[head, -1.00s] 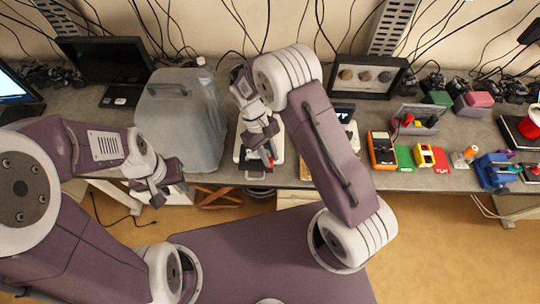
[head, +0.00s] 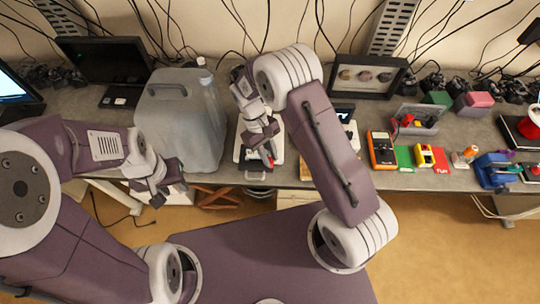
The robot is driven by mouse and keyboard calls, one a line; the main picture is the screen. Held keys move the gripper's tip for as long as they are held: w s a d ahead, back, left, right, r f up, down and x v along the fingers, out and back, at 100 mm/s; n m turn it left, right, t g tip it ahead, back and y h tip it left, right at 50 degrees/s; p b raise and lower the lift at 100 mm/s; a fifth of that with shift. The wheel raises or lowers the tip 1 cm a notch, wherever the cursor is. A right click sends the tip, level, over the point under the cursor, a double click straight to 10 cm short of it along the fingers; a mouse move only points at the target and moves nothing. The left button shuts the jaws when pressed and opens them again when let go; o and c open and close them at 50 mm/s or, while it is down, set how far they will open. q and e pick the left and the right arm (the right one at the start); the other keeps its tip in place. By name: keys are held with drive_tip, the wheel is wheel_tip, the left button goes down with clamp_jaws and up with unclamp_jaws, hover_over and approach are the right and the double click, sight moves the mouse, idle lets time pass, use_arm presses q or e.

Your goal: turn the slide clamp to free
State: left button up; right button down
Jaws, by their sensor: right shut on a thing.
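The slide clamp seems to be the small dark and red part (head: 267,160) on a white-based device (head: 243,152) at the bench's front edge. My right gripper (head: 266,156) is at this part, shut on it; the fingers and arm hide most of the clamp, so its exact setting cannot be told. My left gripper (head: 160,196) hangs in front of the bench edge, left of the device, away from it. Its fingers are small and dark here, and I cannot tell how far apart they are.
A large grey translucent canister (head: 181,120) stands left of the device. A yellow-orange multimeter (head: 382,150), a blue vise (head: 495,170) and a framed display (head: 368,76) are to the right. My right arm crosses the bench middle.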

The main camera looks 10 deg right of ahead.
drive_tip(key=shift+w, duration=0.1)
idle(0.7)
drive_tip(key=c, duration=1.3)
unclamp_jaws()
drive_tip(key=shift+a, duration=0.1)
drive_tip(key=shift+a+r, duration=0.1)
drive_tip(key=shift+r, duration=0.05)
drive_tip(key=b+v, duration=0.2)
drive_tip(key=v, duration=0.6)
drive_tip(key=shift+w+r+b, duration=0.15)
drive_tip(key=shift+r+b, duration=0.2)
